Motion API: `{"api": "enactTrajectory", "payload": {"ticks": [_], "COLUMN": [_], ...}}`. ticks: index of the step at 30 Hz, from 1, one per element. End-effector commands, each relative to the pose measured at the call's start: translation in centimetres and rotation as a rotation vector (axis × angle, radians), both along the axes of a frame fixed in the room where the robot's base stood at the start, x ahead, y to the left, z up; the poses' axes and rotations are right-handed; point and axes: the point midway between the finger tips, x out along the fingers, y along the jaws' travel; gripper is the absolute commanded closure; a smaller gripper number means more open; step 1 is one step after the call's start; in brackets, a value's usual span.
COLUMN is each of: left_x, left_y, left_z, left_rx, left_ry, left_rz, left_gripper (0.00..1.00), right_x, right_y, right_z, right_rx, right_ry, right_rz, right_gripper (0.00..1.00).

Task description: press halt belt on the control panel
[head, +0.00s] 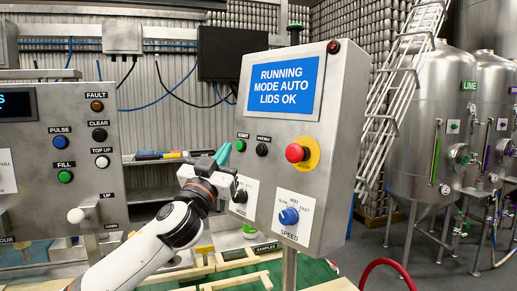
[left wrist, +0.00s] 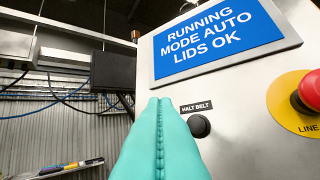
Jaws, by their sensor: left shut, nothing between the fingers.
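The control panel (head: 335,130) is a grey metal box with a blue screen reading "RUNNING MODE AUTO LIDS OK". The halt belt button (head: 262,150) is small, round and black, just right of the green start button (head: 240,145). In the left wrist view the black button (left wrist: 199,125) sits under its "HALT BELT" label, right of my fingers. My left gripper (head: 223,154) has teal fingers pressed together, empty, just left of the start button. In the left wrist view the shut fingers (left wrist: 160,101) point at the panel; the start button is not visible there. Contact cannot be told.
A red emergency button (head: 295,152) on a yellow plate stands right of the halt button. A blue speed knob (head: 289,215) and a black mode knob (head: 240,196) sit below. Another panel (head: 75,150) stands left. Steel tanks (head: 440,125) stand at right.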

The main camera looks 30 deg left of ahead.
Motion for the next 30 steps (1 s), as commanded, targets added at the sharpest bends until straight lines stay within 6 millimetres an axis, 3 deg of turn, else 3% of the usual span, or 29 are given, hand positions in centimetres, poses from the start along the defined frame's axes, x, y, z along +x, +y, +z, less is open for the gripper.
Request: {"api": "enactTrajectory", "payload": {"ticks": [9,15,30], "left_x": [4.3,6.1,6.7], "left_y": [-1.4,-1.9,-2.1], "left_z": [-0.6,-1.1,-1.2], "left_rx": [0.000,-0.002,0.003], "left_ry": [0.001,-0.001,0.001], "left_rz": [-0.002,-0.001,-0.001], "left_gripper": [1.00,1.00,1.00], "right_x": [0.0,0.0,0.0], "right_y": [0.3,0.3,0.2], "right_z": [1.4,1.0,1.0], "right_rx": [0.004,0.004,0.002], "right_ry": [0.000,0.000,0.000], "right_rz": [-0.001,-0.001,0.001], "right_gripper": [1.00,1.00,1.00]}}
